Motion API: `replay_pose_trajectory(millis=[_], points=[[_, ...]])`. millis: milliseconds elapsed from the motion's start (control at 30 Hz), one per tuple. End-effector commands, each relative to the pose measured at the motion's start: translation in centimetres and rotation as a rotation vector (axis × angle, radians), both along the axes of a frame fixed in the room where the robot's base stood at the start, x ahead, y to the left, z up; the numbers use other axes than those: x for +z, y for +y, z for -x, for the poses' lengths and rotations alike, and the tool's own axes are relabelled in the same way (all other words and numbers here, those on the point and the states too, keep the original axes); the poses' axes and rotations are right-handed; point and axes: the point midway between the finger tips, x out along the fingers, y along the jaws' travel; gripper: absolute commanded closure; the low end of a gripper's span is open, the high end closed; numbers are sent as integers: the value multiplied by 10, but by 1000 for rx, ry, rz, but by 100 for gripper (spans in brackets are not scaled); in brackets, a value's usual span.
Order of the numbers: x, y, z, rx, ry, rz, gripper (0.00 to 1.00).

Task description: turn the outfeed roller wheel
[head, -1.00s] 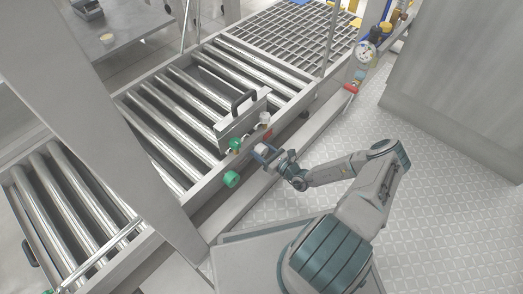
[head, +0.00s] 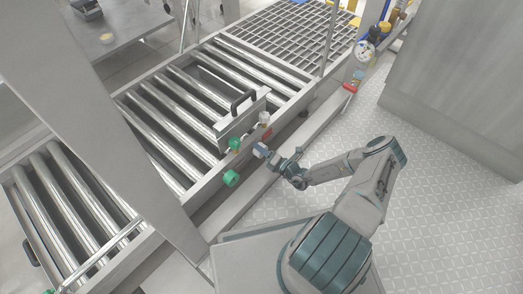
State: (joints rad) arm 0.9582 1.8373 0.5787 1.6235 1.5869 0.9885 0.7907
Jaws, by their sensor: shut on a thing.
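My gripper (head: 261,150) is at the near side rail of the roller conveyor (head: 200,192). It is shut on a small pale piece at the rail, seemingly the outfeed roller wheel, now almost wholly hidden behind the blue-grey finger. My arm reaches to it from the lower right. A green round wheel or knob (head: 231,178) sticks out of the rail to the lower left of the gripper, apart from it. Another green knob (head: 234,143) sits higher, just left of the gripper.
A grey plate with a black handle (head: 242,101) stands upright across the rollers behind the gripper. A red part (head: 267,133) and a small pale cup-like part (head: 264,118) are close by. A slanting grey post (head: 110,130) crosses the left. Patterned floor (head: 440,220) is clear at right.

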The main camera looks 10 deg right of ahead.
Motion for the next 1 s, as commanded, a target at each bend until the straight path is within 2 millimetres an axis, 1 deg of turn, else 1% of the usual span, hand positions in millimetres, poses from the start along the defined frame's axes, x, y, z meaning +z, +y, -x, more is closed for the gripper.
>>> replay_pose_trajectory(millis=[200,500,733,1000], points=[[-2,-1,1,-1,122,-165,68],[-3,-2,1,-1,267,-364,68],[-4,-2,1,-1,342,-466,68],[-4,-2,1,-1,382,-521,68]])
